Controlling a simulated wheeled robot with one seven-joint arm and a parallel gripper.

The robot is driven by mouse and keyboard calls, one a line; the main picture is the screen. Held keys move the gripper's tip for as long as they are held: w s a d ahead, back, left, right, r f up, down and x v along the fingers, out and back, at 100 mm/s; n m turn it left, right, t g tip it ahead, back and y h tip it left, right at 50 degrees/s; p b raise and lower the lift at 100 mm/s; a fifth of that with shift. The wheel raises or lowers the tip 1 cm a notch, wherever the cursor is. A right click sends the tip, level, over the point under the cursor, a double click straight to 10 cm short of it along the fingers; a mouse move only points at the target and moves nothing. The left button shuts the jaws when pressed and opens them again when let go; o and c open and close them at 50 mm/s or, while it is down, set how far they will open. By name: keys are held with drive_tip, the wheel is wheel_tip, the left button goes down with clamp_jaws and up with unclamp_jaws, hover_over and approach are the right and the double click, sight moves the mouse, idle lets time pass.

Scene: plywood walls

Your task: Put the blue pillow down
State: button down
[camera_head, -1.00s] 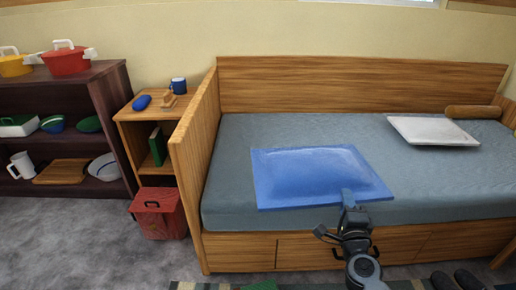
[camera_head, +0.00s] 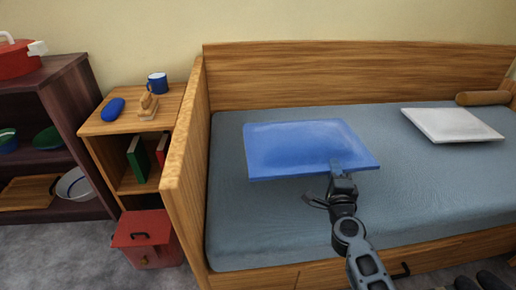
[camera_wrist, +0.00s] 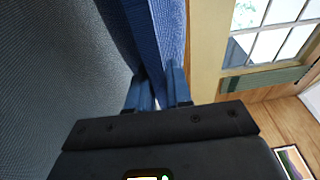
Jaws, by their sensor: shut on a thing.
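The blue pillow (camera_head: 305,146) is a flat blue rectangle over the grey-blue mattress (camera_head: 300,222) of the wooden bed. My gripper (camera_head: 337,168) is shut on the pillow's near edge, right of its middle. In the wrist view, the pillow (camera_wrist: 168,30) stands out from between the fingers of my gripper (camera_wrist: 158,95), with the mattress (camera_wrist: 60,90) close beside it on the left. I cannot tell whether the pillow touches the mattress.
A white pillow (camera_head: 452,125) and a brown bolster (camera_head: 482,98) lie at the bed's right end. A wooden headboard (camera_head: 355,76) and side panel (camera_head: 183,170) border the bed. A small shelf (camera_head: 100,126) with a mug and a red bin (camera_head: 147,238) stand left. Mattress around the pillow is clear.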

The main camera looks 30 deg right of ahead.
drive_tip(key=w+a+f+b, duration=0.1)
drive_tip(key=a+f, duration=0.1)
drive_tip(key=a, duration=0.1)
drive_tip(key=w+a+f+b, duration=0.2)
drive_tip(key=a, duration=0.2)
drive_tip(key=w+a+f+b, duration=0.2)
drive_tip(key=a+f, duration=0.1)
drive_tip(key=a, duration=0.1)
wheel_tip(320, 180, down, 4)
drive_tip(key=b, duration=0.3)
drive_tip(key=c, duration=1)
unclamp_jaws()
drive_tip(key=shift+c, duration=0.2)
drive_tip(key=p+v, duration=0.3)
drive_tip(key=v, duration=0.9)
drive_tip(key=s+a+r+n+y, duration=0.2)
drive_tip(key=s+r+n, duration=0.3)
drive_tip(key=s+n, duration=0.3)
drive_tip(key=s+a+r+n+y, duration=0.2)
drive_tip(key=s+r+n+y, duration=0.3)
drive_tip(key=s, duration=0.8)
drive_tip(key=s+a+r+n+y, duration=0.3)
drive_tip(key=s+r+n, duration=0.3)
drive_tip(key=s+n, duration=0.5)
drive_tip(key=shift+s+r+n, duration=0.3)
drive_tip(key=shift+r+n, duration=0.05)
drive_tip(key=shift+n, duration=0.15)
